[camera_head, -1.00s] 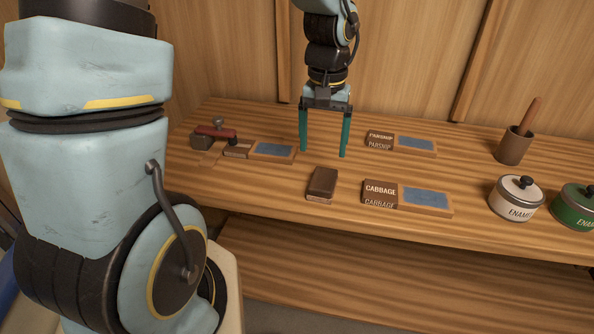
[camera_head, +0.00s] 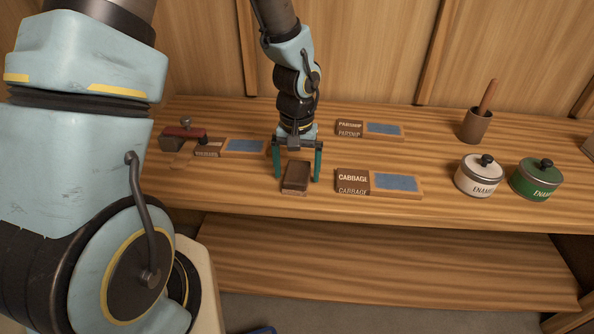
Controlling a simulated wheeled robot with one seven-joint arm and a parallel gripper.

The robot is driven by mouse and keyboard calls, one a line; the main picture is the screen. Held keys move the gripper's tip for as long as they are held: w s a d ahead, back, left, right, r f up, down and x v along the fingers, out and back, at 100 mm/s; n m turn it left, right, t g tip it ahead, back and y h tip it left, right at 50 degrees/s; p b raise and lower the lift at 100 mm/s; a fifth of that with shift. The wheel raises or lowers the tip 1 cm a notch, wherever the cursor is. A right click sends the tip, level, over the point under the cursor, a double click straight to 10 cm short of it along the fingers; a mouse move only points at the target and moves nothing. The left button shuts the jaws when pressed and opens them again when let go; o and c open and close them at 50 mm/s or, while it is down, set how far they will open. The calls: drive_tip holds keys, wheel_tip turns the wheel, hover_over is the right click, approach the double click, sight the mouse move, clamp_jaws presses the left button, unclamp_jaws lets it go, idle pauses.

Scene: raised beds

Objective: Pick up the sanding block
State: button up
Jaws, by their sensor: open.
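The sanding block (camera_head: 296,176), a small dark brown block with a lighter base, lies on the wooden bench. My gripper (camera_head: 297,177) points down with its two green fingers apart, one to the left and one to the right of the block as seen in the head view. The fingers are open and do not appear to press on the block. Whether the fingers are level with the block or a little behind it is hard to tell.
A CABBAGE label block with a blue-padded tray (camera_head: 408,193) lies just right. A PARSNIP set (camera_head: 367,129) is behind it. Enamel pots (camera_head: 478,178) and a brown cup (camera_head: 474,127) stand right.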

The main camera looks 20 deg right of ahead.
sight(297, 171)
drive_tip(key=shift+f, duration=0.35)
drive_tip(key=c, duration=1.4)
drive_tip(key=shift+r, duration=0.1)
wheel_tip(297, 171, up, 10)
drive_tip(key=shift+f+b, duration=0.1)
drive_tip(key=shift+b, duration=0.65)
